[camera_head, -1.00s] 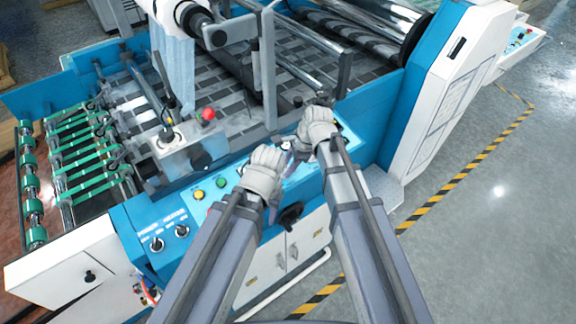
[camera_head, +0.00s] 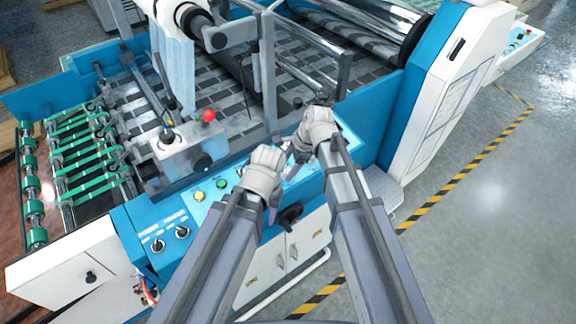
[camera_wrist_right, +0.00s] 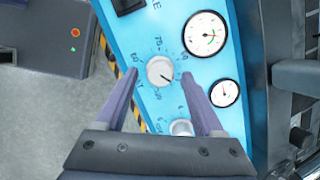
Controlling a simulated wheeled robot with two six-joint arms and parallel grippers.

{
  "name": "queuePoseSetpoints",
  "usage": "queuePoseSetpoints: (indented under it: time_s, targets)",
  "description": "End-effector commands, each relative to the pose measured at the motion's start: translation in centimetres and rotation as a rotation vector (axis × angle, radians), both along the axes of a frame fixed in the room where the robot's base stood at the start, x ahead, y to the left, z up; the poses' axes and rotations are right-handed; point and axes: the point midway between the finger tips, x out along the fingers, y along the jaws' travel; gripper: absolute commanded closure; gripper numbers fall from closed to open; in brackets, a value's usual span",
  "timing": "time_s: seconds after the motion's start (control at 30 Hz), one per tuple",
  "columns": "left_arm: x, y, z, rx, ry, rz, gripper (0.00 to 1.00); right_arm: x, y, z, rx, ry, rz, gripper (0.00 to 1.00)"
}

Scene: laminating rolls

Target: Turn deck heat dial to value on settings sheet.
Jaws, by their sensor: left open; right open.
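The heat dial, a round white knob (camera_wrist_right: 160,71) with a dark pointer mark, sits on a light blue panel (camera_wrist_right: 177,22) with printed numbers around it. The pointer is toward the lower right in the right wrist view. My right gripper (camera_wrist_right: 160,76) is open, its two purple-grey fingers on either side of the dial in that view; contact cannot be told. In the head view my right gripper (camera_head: 300,152) is over the control panel and hides the dial. My left gripper (camera_head: 282,168) is open, lower and to the left. No settings sheet can be read.
Two gauges (camera_wrist_right: 205,34) (camera_wrist_right: 224,93) sit right of the dial. A pale round knob (camera_wrist_right: 181,127) lies below it, between the fingers.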

Motion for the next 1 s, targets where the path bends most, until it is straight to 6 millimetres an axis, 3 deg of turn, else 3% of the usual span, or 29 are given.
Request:
queuePoseSetpoints:
  time_s: [0.5,1.0]
  targets:
    - [0.0,0.0,6.4,0.000,0.000,-0.002,0.57,-0.7,-2.1,6.4,0.000,0.000,-0.001,0.30]
    - [0.0,0.0,6.7,0.000,0.000,-0.002,0.57,-0.8,-2.4,6.7,0.000,0.000,0.000,0.30]
